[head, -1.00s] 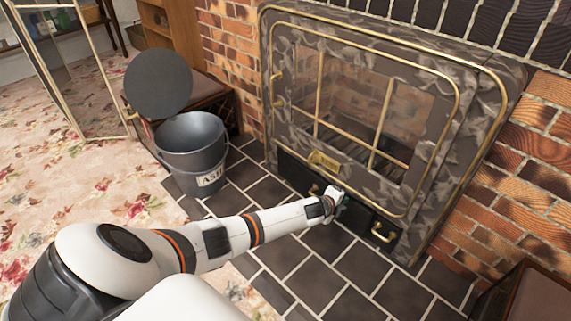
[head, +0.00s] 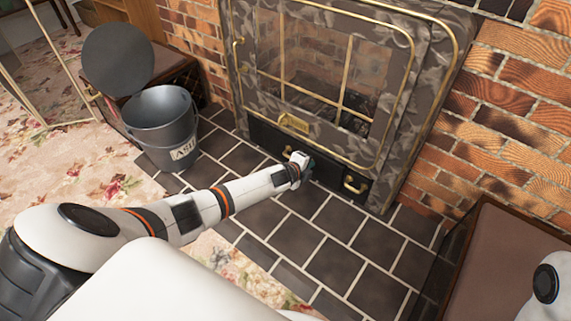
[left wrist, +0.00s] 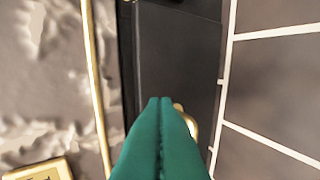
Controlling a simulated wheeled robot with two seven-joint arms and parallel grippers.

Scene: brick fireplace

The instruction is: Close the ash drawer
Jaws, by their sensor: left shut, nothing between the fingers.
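The ash drawer (head: 334,171) is the black front low under the fireplace door, with brass handles to the left (head: 288,152) and right (head: 354,184). My left gripper (head: 307,167) is at the drawer front, between the two handles. In the left wrist view its green fingers (left wrist: 160,102) are together and empty, over the black drawer front (left wrist: 180,55). A brass handle (left wrist: 188,122) shows partly behind the fingers. Contact with the front cannot be told, nor can any remaining gap at the drawer. My right gripper is out of view.
A grey ash bucket (head: 163,125) stands left on the dark tiled hearth (head: 330,240). A round dark lid (head: 118,57) is behind it. A brown-topped box (head: 505,260) stands at the right. Tiles before the drawer are clear.

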